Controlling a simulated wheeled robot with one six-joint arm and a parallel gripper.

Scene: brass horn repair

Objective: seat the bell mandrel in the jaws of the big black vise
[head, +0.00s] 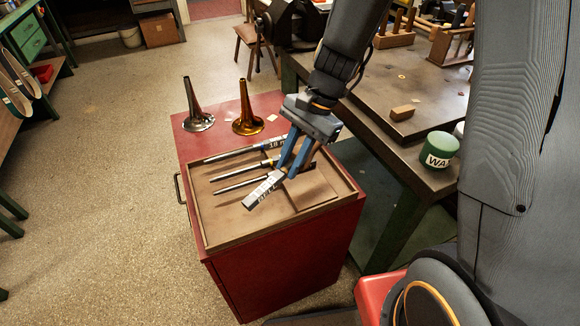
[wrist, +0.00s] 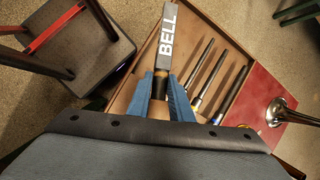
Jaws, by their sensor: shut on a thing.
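My gripper (head: 290,160) is shut on the bell mandrel (head: 263,191), a grey bar marked BELL, above the tray on the red cabinet. In the wrist view the mandrel (wrist: 167,38) points away from the blue fingers (wrist: 163,98), which close around its dark end. It looks raised over the tray floor, but the gap is hard to judge. A dark shape (head: 277,20) at the far left corner of the workbench could be the big black vise. It is partly cut off by the top edge, and its jaws cannot be made out.
The wooden tray (head: 222,240) holds several other rods, one marked 18. A silver horn bell (head: 198,121) and a brass one (head: 247,123) stand behind it on the cabinet.

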